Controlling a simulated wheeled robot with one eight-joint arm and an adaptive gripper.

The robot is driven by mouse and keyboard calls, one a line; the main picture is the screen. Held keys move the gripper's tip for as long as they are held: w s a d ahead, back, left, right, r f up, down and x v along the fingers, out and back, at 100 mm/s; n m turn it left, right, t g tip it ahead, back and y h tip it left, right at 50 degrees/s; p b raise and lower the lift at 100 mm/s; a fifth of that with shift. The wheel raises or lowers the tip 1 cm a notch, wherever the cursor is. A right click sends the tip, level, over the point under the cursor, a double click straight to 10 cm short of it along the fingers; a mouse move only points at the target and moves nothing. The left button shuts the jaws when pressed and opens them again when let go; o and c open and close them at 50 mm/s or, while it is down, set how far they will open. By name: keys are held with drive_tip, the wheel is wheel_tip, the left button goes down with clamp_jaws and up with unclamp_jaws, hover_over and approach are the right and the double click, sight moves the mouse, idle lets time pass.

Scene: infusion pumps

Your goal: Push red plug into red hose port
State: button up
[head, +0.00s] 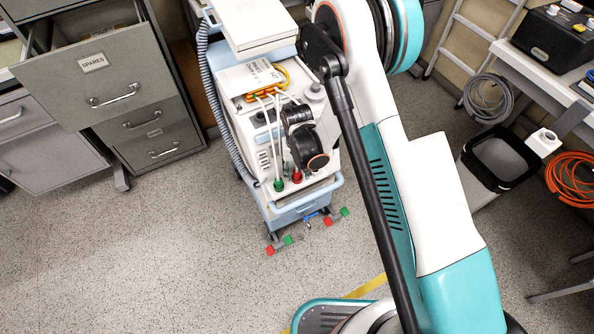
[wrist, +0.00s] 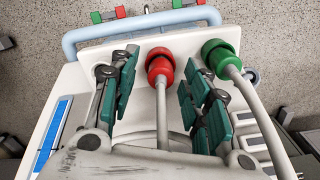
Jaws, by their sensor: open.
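The red plug (wrist: 160,64) is in the middle of the wrist view, at the white front panel of the cart, with a grey hose running back from it. It also shows small in the head view (head: 297,175). The red port is hidden behind the plug, so I cannot tell how deep the plug sits. My gripper (wrist: 160,76) is open, its green-padded fingers on either side of the red plug and hose, with gaps on both sides. The right finger is close to the green plug (wrist: 217,54), which also shows in the head view (head: 278,184).
The white and blue cart (head: 237,128) has a blue front handle (wrist: 140,29). Red and green pedals (head: 328,221) are at its foot. A grey cabinet with an open drawer (head: 120,75) stands left. A black-lined bin (head: 497,160) stands right. The floor in front is clear.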

wheel_tip(320, 180, up, 12)
drive_tip(key=shift+f, duration=0.25)
drive_tip(key=s+d+r+m+t, duration=0.1)
drive_tip(key=s+d+r+t, duration=0.1)
drive_tip(key=d+r, duration=0.65)
drive_tip(key=s+d+r+t, duration=0.2)
drive_tip(key=d+r, duration=0.3)
drive_tip(key=r, duration=0.7)
drive_tip(key=s+d+r+t, duration=0.1)
drive_tip(key=s+d+r, duration=0.3)
drive_tip(key=s, duration=0.3)
drive_tip(key=s+d+r+t, duration=0.2)
drive_tip(key=s+d+r, duration=0.2)
drive_tip(key=s, duration=0.4)
drive_tip(key=shift+s+d+r+m, duration=0.3)
drive_tip(key=shift+d+r, duration=0.1)
drive_tip(key=shift+d, duration=0.4)
